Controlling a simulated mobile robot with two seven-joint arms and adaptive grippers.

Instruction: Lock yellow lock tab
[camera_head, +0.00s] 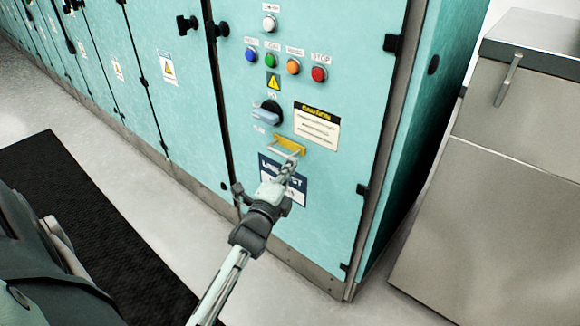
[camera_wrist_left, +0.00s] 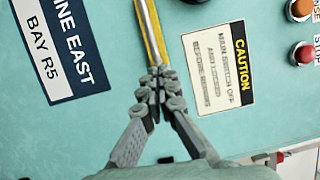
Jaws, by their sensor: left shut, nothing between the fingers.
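The yellow lock tab (camera_head: 290,145) is on the front of the teal cabinet (camera_head: 345,215), below a rotary switch (camera_head: 267,113), with a pale metal bar at its lower edge. In the left wrist view the yellow tab (camera_wrist_left: 159,42) runs down from the top edge, and its lower end is hidden behind my fingertips. My left gripper (camera_head: 287,169) is shut and empty just below the tab. In the left wrist view its fingertips (camera_wrist_left: 160,82) are together at the tab's lower end; I cannot tell whether they touch it. My right gripper is not in view.
A caution label (camera_head: 317,125) is right of the tab, and a blue label (camera_head: 296,191) is behind my gripper. Several push buttons (camera_head: 293,67) are above. A grey metal cabinet (camera_head: 500,180) stands at the right. A black mat (camera_head: 90,225) lies on the floor.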

